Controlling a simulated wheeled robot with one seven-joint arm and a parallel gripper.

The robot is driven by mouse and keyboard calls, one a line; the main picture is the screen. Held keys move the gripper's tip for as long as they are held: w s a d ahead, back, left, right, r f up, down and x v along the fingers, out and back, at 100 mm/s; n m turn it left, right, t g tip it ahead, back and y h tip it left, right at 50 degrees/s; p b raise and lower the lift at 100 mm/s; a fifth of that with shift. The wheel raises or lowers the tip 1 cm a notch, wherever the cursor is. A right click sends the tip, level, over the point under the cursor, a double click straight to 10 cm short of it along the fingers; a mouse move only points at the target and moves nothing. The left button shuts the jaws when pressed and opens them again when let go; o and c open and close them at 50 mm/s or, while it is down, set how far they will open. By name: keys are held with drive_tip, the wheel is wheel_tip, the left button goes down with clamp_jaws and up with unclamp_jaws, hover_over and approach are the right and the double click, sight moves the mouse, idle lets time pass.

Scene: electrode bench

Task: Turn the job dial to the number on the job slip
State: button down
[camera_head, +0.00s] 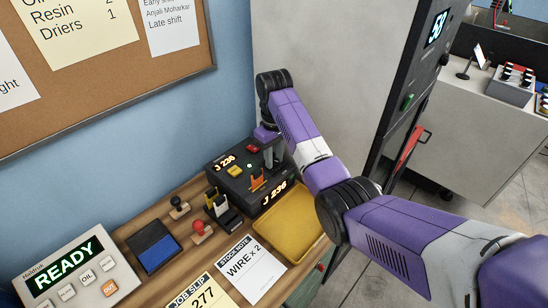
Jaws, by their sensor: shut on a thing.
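The black job unit (234,189) stands at the back right of the wooden bench. My gripper (272,160) reaches down onto the unit's top right part and is shut on the job dial, which is mostly hidden by the fingers. The job slip (196,301) lies at the bench's front and reads "277"; its lower part is cut off by the picture edge.
Stamps (201,231), a blue ink pad (154,247) and a "READY" console (66,268) stand to the left. A tall grey cabinet (320,60) stands behind my arm.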

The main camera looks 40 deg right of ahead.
drive_tip(key=shift+m, duration=1.6)
drive_tip(key=shift+r, duration=0.1)
drive_tip(key=c, duration=1.1)
unclamp_jaws()
